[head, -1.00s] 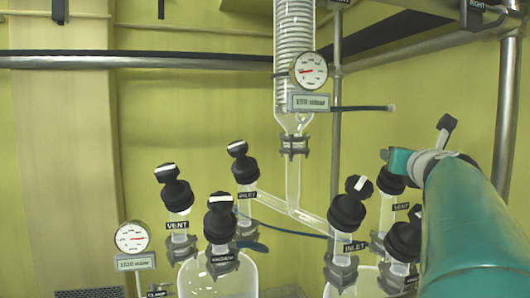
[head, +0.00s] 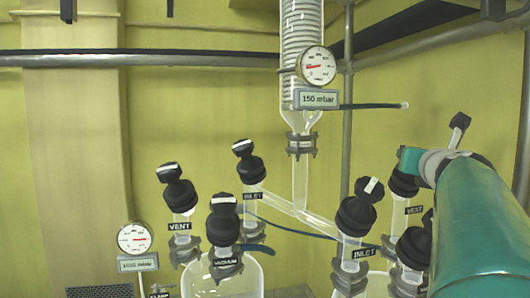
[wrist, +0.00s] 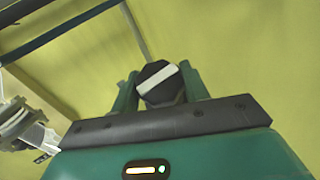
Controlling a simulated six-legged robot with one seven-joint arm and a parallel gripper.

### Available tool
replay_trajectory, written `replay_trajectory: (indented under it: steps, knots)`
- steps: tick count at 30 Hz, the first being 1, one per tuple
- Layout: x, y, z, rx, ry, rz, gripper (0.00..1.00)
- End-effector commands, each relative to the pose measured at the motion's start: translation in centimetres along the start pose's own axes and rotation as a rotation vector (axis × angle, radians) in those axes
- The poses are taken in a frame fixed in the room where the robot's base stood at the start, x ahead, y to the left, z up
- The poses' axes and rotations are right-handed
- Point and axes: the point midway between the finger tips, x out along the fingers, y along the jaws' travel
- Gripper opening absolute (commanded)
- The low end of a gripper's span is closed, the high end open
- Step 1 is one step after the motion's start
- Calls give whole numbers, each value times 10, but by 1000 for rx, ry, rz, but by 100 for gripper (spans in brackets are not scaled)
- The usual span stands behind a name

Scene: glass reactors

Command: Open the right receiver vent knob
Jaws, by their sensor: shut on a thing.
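The right receiver's vent knob, a black knob with a white stripe, sits between my gripper's two teal fingers in the wrist view (wrist: 160,83). My gripper (wrist: 158,90) is shut on it there, and the stripe runs slantwise, rising to the right. In the head view the vent knob (head: 403,184) is partly hidden under my gripper (head: 408,160), above a label reading VENT (head: 414,210). My teal arm covers the area right of the knob.
The right receiver's inlet knob (head: 357,208) stands just left of the vent. Another black knob (head: 415,246) is below, partly behind my arm. The left receiver has vent (head: 177,187), inlet (head: 249,162) and vacuum (head: 223,218) knobs. A gauge display (head: 317,99) reads 150 mbar.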

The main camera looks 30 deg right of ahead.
Motion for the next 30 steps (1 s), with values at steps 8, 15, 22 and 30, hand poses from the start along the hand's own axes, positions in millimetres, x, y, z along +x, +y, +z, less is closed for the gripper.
replay_trajectory:
  steps: [8,15,22,30]
  knots:
    - [0,-1,3,-4,-6,6,22]
    - [1,-1,4,-38,-7,72,22]
    - [1,-1,5,-111,-9,202,22]
    - [1,-2,6,-219,-10,391,22]
